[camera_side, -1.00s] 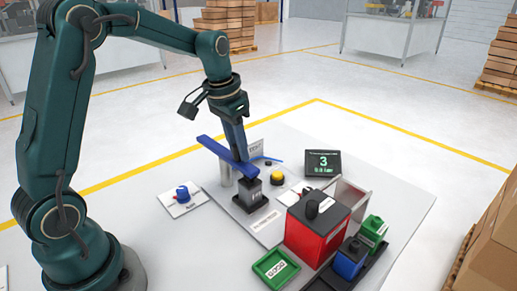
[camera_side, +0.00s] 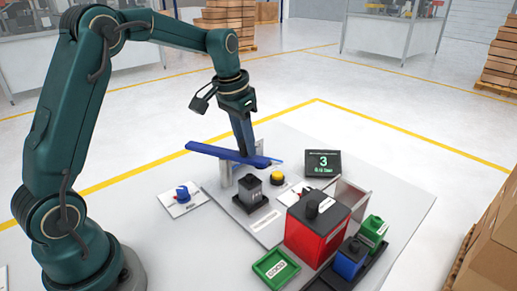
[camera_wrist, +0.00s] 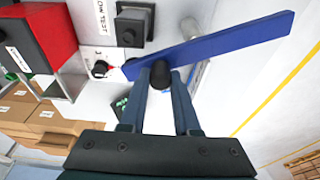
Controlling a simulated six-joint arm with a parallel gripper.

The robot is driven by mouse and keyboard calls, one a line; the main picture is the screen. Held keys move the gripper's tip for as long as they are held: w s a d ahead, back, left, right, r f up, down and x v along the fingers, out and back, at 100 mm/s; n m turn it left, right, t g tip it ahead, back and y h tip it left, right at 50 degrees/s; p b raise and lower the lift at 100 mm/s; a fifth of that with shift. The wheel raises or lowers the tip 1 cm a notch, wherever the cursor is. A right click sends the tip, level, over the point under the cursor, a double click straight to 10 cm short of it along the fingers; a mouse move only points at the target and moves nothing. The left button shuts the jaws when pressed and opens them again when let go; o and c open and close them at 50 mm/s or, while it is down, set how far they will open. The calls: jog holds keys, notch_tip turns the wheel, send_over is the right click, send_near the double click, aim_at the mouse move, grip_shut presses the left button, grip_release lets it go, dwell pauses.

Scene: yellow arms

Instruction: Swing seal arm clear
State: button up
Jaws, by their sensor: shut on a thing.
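The seal arm is a long blue bar (camera_side: 215,151), held level above the test station. It also crosses the wrist view (camera_wrist: 235,42). My gripper (camera_side: 243,152) is at its right part. In the wrist view my gripper (camera_wrist: 160,78) has both fingers closed around a dark round knob (camera_wrist: 160,72) on the bar. A grey block (camera_side: 250,187) stands upright in a black holder, in front of the bar and apart from it. In the side view the bar's end is behind the block, not over it. A pale post (camera_side: 226,173) stands under the bar.
A yellow button (camera_side: 278,181) and a display (camera_side: 323,163) showing 3 stand to the right. A red box (camera_side: 316,232), a green tray (camera_side: 275,269) and blue and green blocks are at front right. A blue knob (camera_side: 182,194) sits on a plate at left.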

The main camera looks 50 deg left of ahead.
jog(key=shift+o, duration=0.2)
jog(key=shift+w+a, duration=0.1)
jog(key=shift+a, duration=0.2)
jog(key=shift+o, duration=0.2)
jog(key=shift+w+a, duration=0.1)
jog(key=shift+w+a+f, duration=0.1)
jog(key=shift+w+a, duration=0.1)
jog(key=shift+w, duration=0.05)
jog(key=shift+c, duration=0.5)
jog(key=shift+w, duration=0.1)
jog(key=shift+w+a, duration=0.35)
jog(key=shift+w, duration=0.05)
